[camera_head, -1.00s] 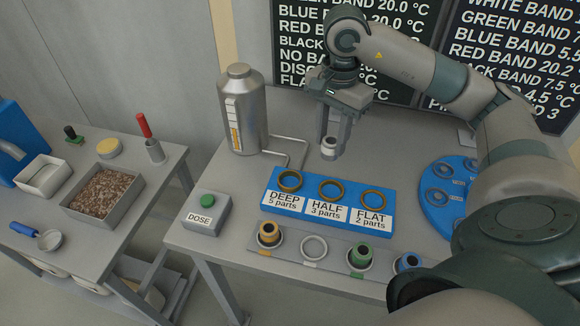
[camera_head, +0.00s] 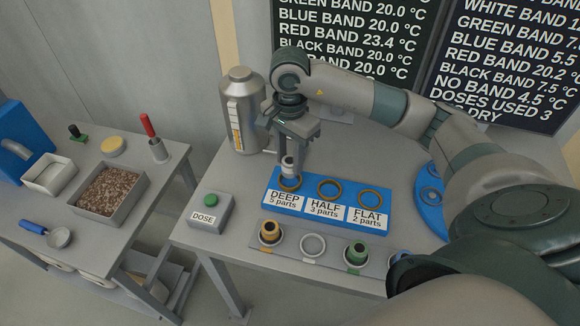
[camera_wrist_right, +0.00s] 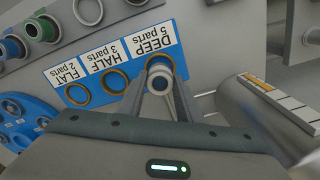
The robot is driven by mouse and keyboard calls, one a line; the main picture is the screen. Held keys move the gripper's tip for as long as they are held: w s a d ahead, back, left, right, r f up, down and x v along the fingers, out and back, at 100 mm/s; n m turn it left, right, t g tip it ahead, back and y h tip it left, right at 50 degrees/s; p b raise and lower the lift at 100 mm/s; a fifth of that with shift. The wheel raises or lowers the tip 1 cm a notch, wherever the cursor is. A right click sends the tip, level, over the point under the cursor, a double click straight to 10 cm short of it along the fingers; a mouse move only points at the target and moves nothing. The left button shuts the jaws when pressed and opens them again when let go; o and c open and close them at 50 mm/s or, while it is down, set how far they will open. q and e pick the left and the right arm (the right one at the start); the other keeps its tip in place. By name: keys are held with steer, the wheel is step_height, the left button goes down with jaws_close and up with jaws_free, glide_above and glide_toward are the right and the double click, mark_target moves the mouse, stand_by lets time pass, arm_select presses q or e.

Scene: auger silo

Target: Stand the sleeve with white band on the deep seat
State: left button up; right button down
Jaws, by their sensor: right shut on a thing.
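The sleeve with white band (camera_head: 289,163) is a small grey tube with a pale band. My right gripper (camera_head: 289,156) is shut on it and holds it upright at the deep seat. The deep seat (camera_head: 288,185) is a brass ring on the blue block (camera_head: 331,212), behind the DEEP label. The sleeve partly covers that ring. In the right wrist view the sleeve (camera_wrist_right: 160,80) sits between the fingers over the deep ring (camera_wrist_right: 160,62). I cannot tell whether it touches the seat. My left gripper is not in view.
The half ring (camera_head: 329,188) and flat ring (camera_head: 369,198) are empty. In front is a grey rack with an orange-banded sleeve (camera_head: 269,232), an empty ring (camera_head: 312,245) and a green-banded sleeve (camera_head: 355,253). A DOSE button box (camera_head: 210,211) and a metal silo (camera_head: 241,110) stand left.

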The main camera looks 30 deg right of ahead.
mark_target(290, 161)
steer(key=shift+f+p, duration=1)
steer(key=shift+f, duration=0.95)
steer(key=shift+f+b, duration=0.2)
steer(key=shift+b, duration=0.1)
steer(key=c, duration=1.3)
jaws_free()
steer(key=shift+o, duration=0.2)
steer(key=shift+r, duration=0.15)
